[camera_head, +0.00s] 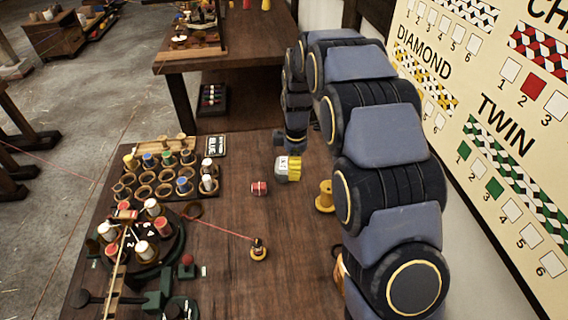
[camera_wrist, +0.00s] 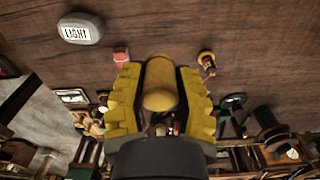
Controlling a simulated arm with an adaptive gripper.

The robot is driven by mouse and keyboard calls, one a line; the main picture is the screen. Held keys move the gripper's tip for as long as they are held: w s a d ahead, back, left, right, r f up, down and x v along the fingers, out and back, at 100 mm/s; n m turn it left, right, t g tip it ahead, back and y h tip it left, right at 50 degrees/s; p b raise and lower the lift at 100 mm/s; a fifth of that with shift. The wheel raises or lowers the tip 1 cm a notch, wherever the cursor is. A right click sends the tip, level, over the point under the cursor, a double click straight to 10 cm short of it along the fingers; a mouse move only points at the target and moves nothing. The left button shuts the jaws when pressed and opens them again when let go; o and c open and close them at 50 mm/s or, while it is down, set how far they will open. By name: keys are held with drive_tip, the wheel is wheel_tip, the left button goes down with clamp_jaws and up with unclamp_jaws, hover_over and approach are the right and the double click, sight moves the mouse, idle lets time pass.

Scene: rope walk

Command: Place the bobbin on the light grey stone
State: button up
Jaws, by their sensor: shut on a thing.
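The yellow bobbin (camera_wrist: 160,88) is between the yellow, ridged fingers of my gripper (camera_wrist: 158,72) in the wrist view. The gripper is shut on it. I cannot tell how high the bobbin is above the bench.
A small spool (camera_head: 258,251) nearer me has a red cord running left. Several bobbins stand in a rack (camera_head: 150,190) at left, with a round braiding stand (camera_head: 172,248) in front. Bare bench surrounds the stone.

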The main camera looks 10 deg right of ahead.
drive_tip(key=w+f, duration=0.4)
drive_tip(key=w, duration=0.4)
hover_over(285, 170)
drive_tip(key=s, duration=0.1)
wheel_tip(285, 170, down, 4)
drive_tip(key=shift+s+f, duration=0.15)
drive_tip(key=shift+f, duration=0.1)
drive_tip(key=shift+w+f, duration=0.15)
drive_tip(key=shift+w, duration=0.1)
drive_tip(key=shift+w+f, duration=0.35)
drive_tip(key=shift+f, duration=1.65)
drive_tip(key=o, duration=0.9)
drive_tip(key=shift+f, duration=0.15)
